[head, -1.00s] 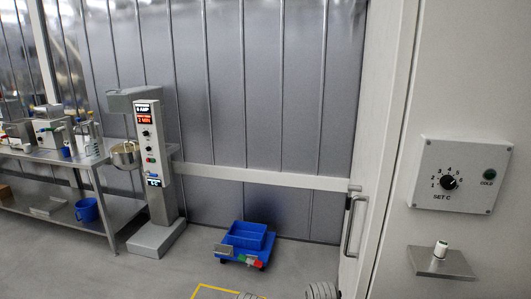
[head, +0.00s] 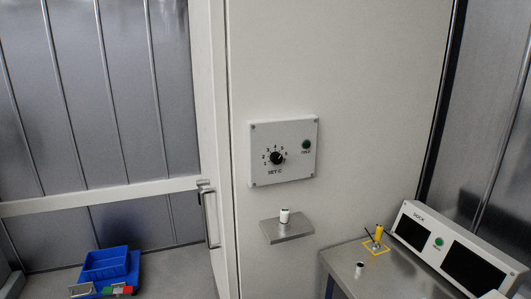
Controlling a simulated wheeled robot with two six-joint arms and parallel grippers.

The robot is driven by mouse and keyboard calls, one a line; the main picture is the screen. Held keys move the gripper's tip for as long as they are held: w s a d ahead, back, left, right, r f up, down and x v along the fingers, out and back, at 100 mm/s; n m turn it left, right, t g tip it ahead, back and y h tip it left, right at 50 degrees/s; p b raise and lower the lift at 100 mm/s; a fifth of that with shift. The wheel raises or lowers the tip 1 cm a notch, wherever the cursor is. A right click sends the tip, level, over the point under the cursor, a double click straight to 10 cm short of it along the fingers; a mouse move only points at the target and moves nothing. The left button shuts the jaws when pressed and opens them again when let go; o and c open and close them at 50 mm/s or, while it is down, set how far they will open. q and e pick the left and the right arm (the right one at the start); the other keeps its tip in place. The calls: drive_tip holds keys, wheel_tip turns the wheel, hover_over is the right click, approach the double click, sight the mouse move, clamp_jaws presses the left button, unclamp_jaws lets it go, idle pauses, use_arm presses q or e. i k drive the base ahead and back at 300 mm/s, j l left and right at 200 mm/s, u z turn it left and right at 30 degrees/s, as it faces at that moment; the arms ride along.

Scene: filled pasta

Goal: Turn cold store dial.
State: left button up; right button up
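The cold store dial is a black round knob (head: 276,158) on a pale control box (head: 258,172) fixed to the white wall panel. Numbers ring the knob, with "SET C" printed below it. A dark green round button or lamp (head: 306,144) sits to the knob's right, with a small label under it. Which number the knob points at is too small to tell for sure. Neither of my grippers shows in the head view now.
A door handle (head: 209,212) is at left. A steel table (head: 345,257) with a dock unit (head: 410,222) is at right.

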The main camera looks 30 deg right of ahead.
sight(277, 158)
drive_tip(key=z, duration=1.1)
